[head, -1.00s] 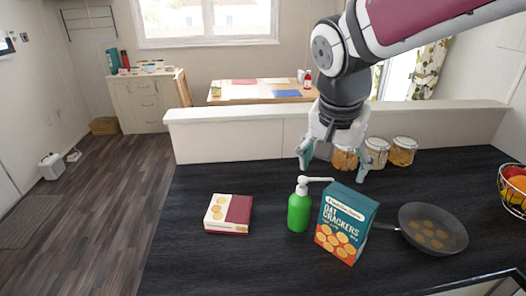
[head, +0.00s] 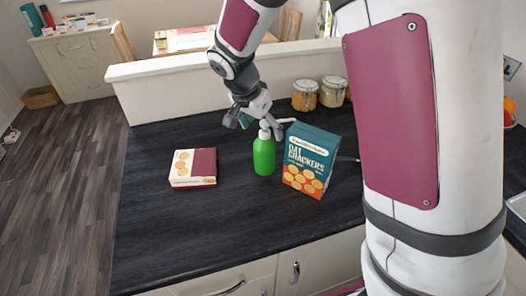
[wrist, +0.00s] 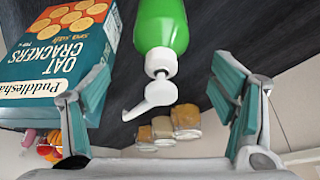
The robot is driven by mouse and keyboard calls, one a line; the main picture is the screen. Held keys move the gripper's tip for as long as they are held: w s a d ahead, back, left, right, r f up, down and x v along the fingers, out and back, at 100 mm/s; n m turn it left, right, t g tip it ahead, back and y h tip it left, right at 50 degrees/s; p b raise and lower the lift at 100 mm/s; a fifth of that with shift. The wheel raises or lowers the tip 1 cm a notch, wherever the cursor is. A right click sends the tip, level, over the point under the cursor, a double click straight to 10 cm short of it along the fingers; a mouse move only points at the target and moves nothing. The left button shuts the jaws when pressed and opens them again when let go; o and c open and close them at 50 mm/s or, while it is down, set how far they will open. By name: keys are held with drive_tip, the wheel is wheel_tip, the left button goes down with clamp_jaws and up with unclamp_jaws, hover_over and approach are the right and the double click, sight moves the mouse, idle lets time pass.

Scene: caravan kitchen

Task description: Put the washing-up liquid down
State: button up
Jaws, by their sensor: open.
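The washing-up liquid is a green bottle (head: 264,157) with a white pump top, standing upright on the dark worktop (head: 220,225). In the wrist view the bottle (wrist: 161,25) is upside down in the picture, with its white pump spout (wrist: 152,96) pointing towards my gripper. My gripper (head: 256,122) is open, just behind and above the bottle at pump height. In the wrist view the fingers of my gripper (wrist: 165,95) stand apart on either side of the pump, with nothing visibly held between them.
An oat crackers box (head: 311,160) stands close to the bottle's right. A smaller cream and maroon box (head: 193,167) lies to the left. Jars (head: 305,95) stand along the back ledge (head: 180,80). The front left worktop is clear. My arm hides the right side.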

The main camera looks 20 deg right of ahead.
sight(268, 137)
drive_tip(key=shift+p+x, duration=0.5)
drive_tip(key=shift+x, duration=2.6)
drive_tip(key=shift+w+d+r, duration=0.1)
clamp_jaws()
